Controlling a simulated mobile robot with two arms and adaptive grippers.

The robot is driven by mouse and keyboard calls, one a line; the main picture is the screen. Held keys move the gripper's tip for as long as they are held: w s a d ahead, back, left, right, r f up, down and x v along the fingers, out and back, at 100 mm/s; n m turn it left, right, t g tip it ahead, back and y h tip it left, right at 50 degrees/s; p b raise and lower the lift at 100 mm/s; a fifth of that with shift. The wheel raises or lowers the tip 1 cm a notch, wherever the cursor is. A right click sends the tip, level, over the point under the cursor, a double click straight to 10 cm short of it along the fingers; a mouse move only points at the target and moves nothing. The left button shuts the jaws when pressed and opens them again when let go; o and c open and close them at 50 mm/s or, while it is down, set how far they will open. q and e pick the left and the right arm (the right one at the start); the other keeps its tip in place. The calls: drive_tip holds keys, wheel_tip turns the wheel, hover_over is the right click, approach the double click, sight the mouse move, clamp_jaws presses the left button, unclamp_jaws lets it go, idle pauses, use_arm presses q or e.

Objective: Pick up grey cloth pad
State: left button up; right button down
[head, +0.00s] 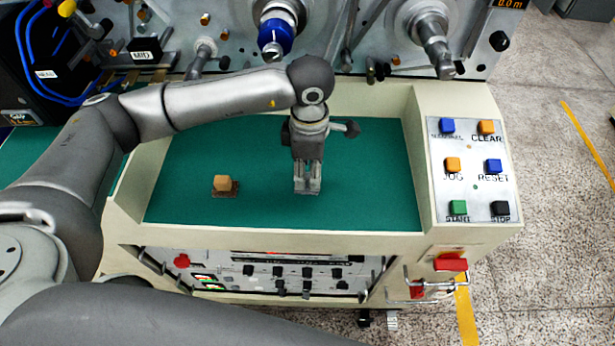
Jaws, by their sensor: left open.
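My left gripper (307,183) points down over the green work surface (370,180), near its middle. Its fingers look apart, and the tips are at or just above the surface. Light grey shows at and between the fingertips. I cannot tell whether this is the grey cloth pad or only the fingers, and no pad is clear elsewhere. My right gripper is not in view.
A tan block (222,183) sits on a small brown piece to the left of the gripper. A button panel (473,170) stands at the right. Spindles, one with a blue cap (275,37), stick out at the back. The right part of the green surface is clear.

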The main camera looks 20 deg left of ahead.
sight(307, 182)
use_arm(q)
drive_tip(key=shift+s+a+f+p, duration=0.1)
drive_tip(key=shift+f+p, duration=0.1)
drive_tip(key=shift+f, duration=0.3)
drive_tip(key=shift+s+a+f+p, duration=0.1)
drive_tip(key=shift+f+p, duration=0.05)
drive_tip(key=shift+f, duration=0.7)
drive_tip(key=shift+w+d+f, duration=0.1)
drive_tip(key=shift+c, duration=1.4)
drive_tip(key=c, duration=0.7)
clamp_jaws()
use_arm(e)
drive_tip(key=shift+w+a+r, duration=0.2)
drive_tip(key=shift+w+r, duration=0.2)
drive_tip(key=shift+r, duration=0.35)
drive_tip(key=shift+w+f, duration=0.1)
